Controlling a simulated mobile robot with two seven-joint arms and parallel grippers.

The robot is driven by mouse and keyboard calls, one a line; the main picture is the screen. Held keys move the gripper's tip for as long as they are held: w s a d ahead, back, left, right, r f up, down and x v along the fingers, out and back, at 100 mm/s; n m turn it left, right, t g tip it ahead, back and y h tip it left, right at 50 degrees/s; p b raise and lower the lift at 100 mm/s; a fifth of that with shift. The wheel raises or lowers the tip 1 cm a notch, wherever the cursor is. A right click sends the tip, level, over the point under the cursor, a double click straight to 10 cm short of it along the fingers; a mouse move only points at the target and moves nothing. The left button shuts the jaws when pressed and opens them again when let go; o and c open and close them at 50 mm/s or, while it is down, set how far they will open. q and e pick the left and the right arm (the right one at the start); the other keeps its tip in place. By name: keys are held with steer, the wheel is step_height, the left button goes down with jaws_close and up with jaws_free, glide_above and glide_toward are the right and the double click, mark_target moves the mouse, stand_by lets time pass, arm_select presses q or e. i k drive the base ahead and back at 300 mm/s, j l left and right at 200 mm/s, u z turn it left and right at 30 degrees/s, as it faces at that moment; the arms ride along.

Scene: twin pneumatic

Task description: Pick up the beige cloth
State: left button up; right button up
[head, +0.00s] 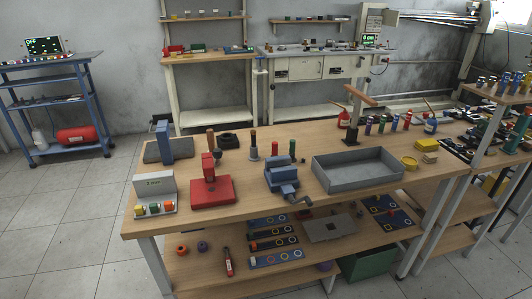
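A small pale yellow-beige folded-looking item (427,144) lies near the right end of the wooden workbench, behind the grey metal tray's right side. It may be the beige cloth, but it is too small to tell for sure. A flatter yellowish piece (429,158) lies just in front of it, and a round yellow tin (409,162) is to its left. Neither of my grippers shows in the head view.
The workbench (310,216) also holds a grey tray (340,183), a blue vise (281,178), a red press (212,188) and a white button box (154,190). Several bottles stand behind the yellow items. Tiled floor is open at left.

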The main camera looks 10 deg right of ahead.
mark_target(431, 158)
steer(key=z, duration=1.55)
steer(key=i+l+u, duration=0.1)
steer(key=u, duration=0.3)
steer(key=i+l+u, duration=0.1)
steer(key=l+u, duration=0.4)
steer(key=u, duration=0.25)
steer(key=i+l+u, duration=0.15)
steer(key=l, duration=0.4)
steer(key=l+u, duration=0.15)
steer(key=l, duration=0.4)
